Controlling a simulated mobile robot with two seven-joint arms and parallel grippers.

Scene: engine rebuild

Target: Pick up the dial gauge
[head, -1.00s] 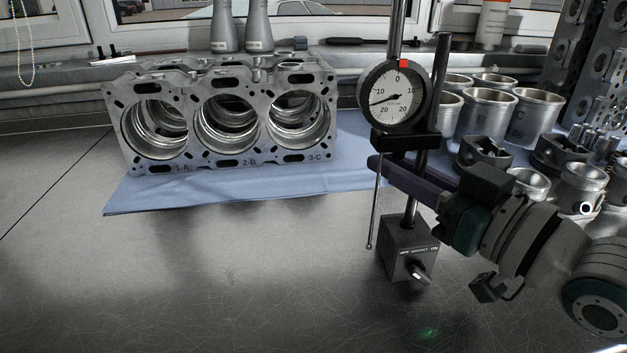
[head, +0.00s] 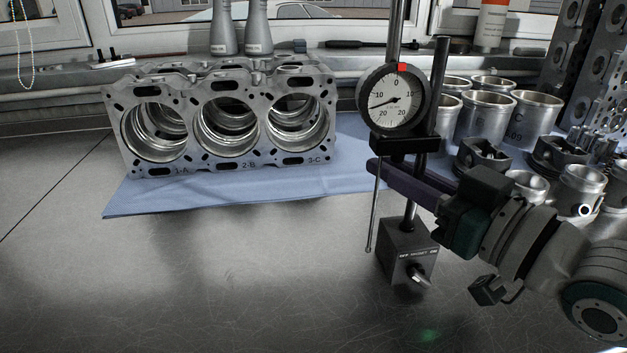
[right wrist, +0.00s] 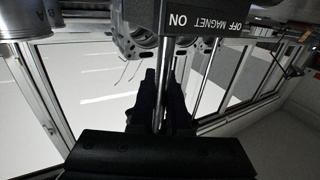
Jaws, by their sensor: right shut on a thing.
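The dial gauge (head: 396,99) has a round white face and black rim. It is mounted on a stand with upright steel posts and a grey block base marked for a magnet (head: 404,250). The stand looks upright; I cannot tell whether the base touches the bench. My right gripper (head: 378,168) comes in from the right, below the dial, and is shut on the gauge's stand post. In the right wrist view the post (right wrist: 167,66) runs between the dark fingers (right wrist: 163,95), with the base (right wrist: 200,32) close by. My left gripper is out of view.
An engine block (head: 228,125) with three bores stands on a blue cloth (head: 150,200) to the left. Several cylinder liners (head: 482,117) and pistons (head: 484,155) stand at the right, behind my right arm. The front left of the metal bench (head: 150,290) is clear.

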